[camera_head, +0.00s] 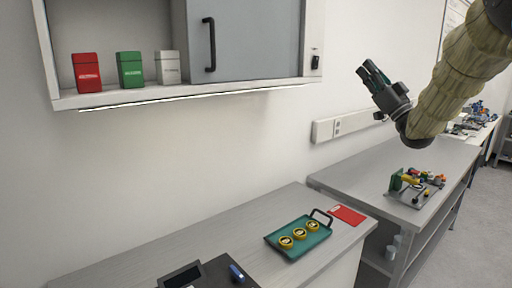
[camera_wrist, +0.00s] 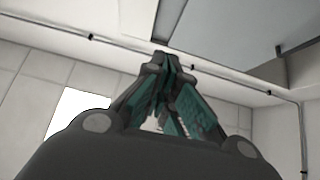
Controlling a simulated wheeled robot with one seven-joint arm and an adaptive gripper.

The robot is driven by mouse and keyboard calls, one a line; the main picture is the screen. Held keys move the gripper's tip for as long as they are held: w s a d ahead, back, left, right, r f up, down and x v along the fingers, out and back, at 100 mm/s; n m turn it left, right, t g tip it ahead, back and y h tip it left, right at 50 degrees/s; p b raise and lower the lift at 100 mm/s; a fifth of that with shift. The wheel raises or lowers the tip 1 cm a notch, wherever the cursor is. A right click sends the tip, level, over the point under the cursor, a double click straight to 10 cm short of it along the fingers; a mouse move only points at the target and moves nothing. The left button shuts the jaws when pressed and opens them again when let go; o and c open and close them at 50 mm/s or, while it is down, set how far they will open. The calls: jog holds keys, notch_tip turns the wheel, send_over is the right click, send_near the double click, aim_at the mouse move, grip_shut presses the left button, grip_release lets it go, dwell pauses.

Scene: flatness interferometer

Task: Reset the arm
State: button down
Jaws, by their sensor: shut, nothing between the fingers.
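My gripper (camera_head: 370,75) is raised in the air at the upper right of the head view, in front of the white wall. Its fingers are together and hold nothing. My arm comes in from the top right corner in a tan sleeve. In the wrist view the fingers of my gripper (camera_wrist: 163,65) point up, closed together, with the ceiling and upper wall behind them.
A wall cabinet (camera_head: 190,88) holds red, green and white boxes; its grey door has a black handle. Below, a bench (camera_head: 200,243) carries a green tray (camera_head: 290,254) with three yellow round pieces and a red card (camera_head: 346,215). A second bench (camera_head: 365,172) bears small parts.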

jog(key=w+f+m+h+b, duration=0.1)
jog(key=w+f+m+h, duration=0.15)
jog(key=f, duration=0.75)
jog(key=w+a+f+m+h, duration=0.15)
jog(key=f+h, duration=0.25)
jog(key=f, duration=0.6)
jog(key=w+f+m+h+b, duration=0.1)
jog(key=w+f+m+h, duration=0.15)
jog(key=f, duration=0.65)
jog(key=s+a+f+m+g+h+b, duration=0.1)
jog(key=s+f+g+h, duration=0.3)
jog(key=f, duration=1.2)
jog(key=s+a+f+m+g+h+b, duration=0.15)
jog(key=s+f, duration=0.45)
jog(key=f, duration=1)
jog(key=s+a+f+g+b, duration=0.25)
jog(key=s+f+g, duration=0.55)
jog(key=s+f, duration=1.55)
jog(key=s+a+f+g+b, duration=0.1)
jog(key=s+f, duration=0.3)
jog(key=s, duration=0.5)
jog(key=s+a+f+n+g+h, duration=0.1)
jog(key=s+f+g, duration=0.2)
jog(key=s, duration=0.7)
jog(key=s+a+f+g+b, duration=0.1)
jog(key=s+f+g, duration=0.2)
jog(key=s, duration=0.6)
jog(key=shift+s+a+f+b, duration=0.15)
jog(key=shift+s+f+b, duration=0.2)
jog(key=shift+f, duration=0.5)
